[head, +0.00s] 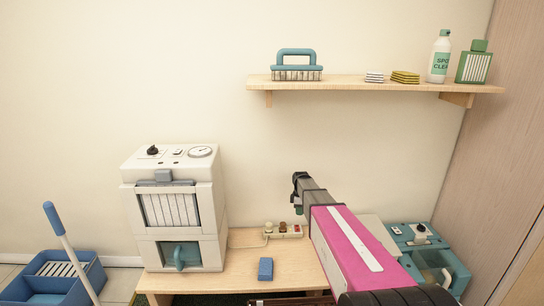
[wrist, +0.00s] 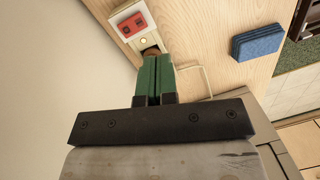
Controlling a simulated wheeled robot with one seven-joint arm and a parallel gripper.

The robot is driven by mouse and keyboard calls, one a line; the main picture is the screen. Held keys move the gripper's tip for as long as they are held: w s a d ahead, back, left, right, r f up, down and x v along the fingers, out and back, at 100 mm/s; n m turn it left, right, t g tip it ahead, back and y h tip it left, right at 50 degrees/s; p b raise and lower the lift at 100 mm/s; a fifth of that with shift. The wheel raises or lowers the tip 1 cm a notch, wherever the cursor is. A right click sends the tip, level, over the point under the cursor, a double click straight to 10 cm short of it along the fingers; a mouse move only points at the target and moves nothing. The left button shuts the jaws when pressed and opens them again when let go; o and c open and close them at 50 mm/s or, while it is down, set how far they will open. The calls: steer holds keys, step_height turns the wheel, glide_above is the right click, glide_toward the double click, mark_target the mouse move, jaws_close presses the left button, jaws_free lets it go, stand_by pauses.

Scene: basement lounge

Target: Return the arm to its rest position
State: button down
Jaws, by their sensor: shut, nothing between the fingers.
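My arm reaches forward over the wooden bench (head: 245,284), with its pink and white link running from the lower right toward the middle of the head view. My gripper (wrist: 157,62) has its two green fingers pressed together and empty in the wrist view. The fingertips point toward the power strip (wrist: 122,14) and overlap its near end in the picture; I cannot tell whether they touch it. In the head view the gripper (head: 299,209) is small and partly hidden by the arm, beside the power strip's right end.
A blue block (head: 265,269) lies on the bench. A white machine (head: 207,215) stands left, a teal machine (head: 440,262) right of my arm. Above, a wall shelf (head: 345,84) holds a brush, sponges and bottles. A blue bucket (head: 55,285) stands lower left. Open air lies between bench and shelf.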

steer(key=s+r+m, duration=0.3)
steer(key=s+m, duration=0.4)
steer(key=s, duration=0.7)
steer(key=s+r+m+t, duration=0.1)
steer(key=s+r+m, duration=0.2)
steer(key=s+m, duration=0.5)
steer(key=s, duration=0.6)
steer(key=shift+s, duration=0.25)
steer(key=shift+r, duration=0.1)
